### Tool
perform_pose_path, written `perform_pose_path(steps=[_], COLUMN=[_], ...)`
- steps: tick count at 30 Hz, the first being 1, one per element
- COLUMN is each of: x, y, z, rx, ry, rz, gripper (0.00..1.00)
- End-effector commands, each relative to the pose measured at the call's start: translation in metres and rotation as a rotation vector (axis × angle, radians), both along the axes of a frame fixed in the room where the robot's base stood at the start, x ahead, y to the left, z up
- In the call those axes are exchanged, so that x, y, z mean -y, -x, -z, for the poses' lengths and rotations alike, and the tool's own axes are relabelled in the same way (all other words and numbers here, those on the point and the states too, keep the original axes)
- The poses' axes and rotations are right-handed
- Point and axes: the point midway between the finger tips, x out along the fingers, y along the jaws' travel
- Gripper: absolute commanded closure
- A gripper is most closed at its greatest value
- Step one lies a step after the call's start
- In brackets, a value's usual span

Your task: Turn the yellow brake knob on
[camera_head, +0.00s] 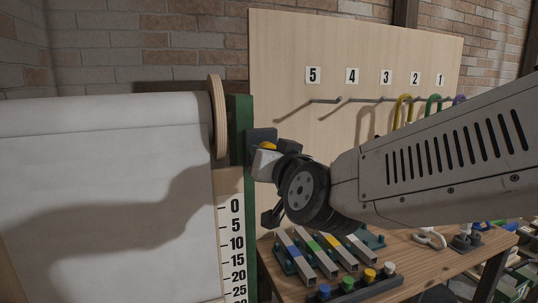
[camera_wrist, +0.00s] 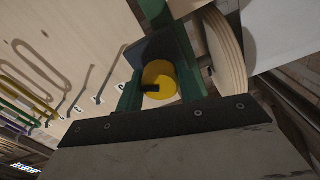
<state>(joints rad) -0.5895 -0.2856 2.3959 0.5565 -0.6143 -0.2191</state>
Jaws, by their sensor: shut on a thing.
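The yellow brake knob (camera_wrist: 160,82) shows in the wrist view as a round yellow disc with a short black mark on its face. It sits in front of a dark block on the green post (camera_head: 240,135). In the head view only a small yellow part of the knob (camera_head: 268,146) shows above my gripper (camera_head: 264,157). My gripper is at the knob and shut on it. The dark block (camera_head: 262,134) shows just behind the knob. The wrist and fingers hide most of the knob in the head view, and the fingertip contact is hard to make out.
A white sheet roll (camera_head: 110,120) with a round wooden end disc (camera_head: 217,115) stands left of the post. A numbered wooden board (camera_head: 290,60) with hooks and coloured loops is behind. Below my arm, a workbench (camera_head: 405,262) holds coloured bars and a dark rack of knobs (camera_head: 355,290).

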Motion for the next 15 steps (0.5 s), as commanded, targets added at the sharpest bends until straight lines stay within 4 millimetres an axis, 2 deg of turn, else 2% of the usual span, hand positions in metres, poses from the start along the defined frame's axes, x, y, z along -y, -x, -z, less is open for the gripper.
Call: perform_pose_path(steps=[15], x=[-0.0005], y=[0.0002], z=[0.0001], rx=[-0.136], ry=[-0.470], rz=[0.000], gripper=[0.86])
